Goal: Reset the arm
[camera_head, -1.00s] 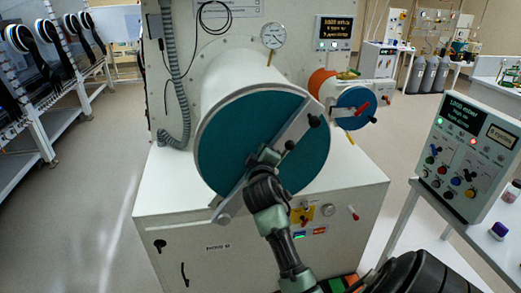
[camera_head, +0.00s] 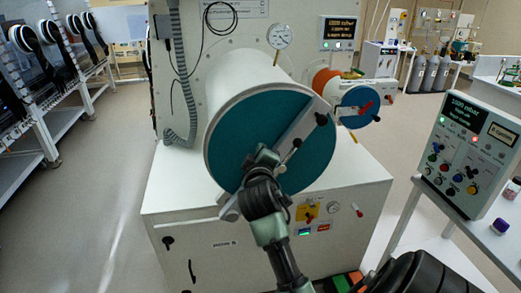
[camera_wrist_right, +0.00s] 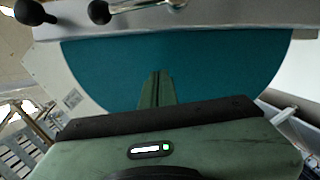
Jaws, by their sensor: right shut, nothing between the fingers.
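My right arm reaches up from the bottom of the head view, and its gripper (camera_head: 266,158) is in front of the large teal round door (camera_head: 235,130) of the white cylinder. In the right wrist view the fingers of the right gripper (camera_wrist_right: 157,88) are together and empty, pointing at the teal door face (camera_wrist_right: 200,65). A pale bar (camera_head: 295,128) with black knobs crosses the door diagonally, beside the gripper. I cannot tell whether the gripper touches the door. My left gripper is not in view.
A smaller blue door (camera_head: 360,106) with a red handle is on the right. A control box (camera_head: 465,150) stands on a white table at the right, with a purple-capped vial (camera_head: 472,228) close by. Gloved panels (camera_head: 40,60) line the left; the floor (camera_head: 85,215) there is clear.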

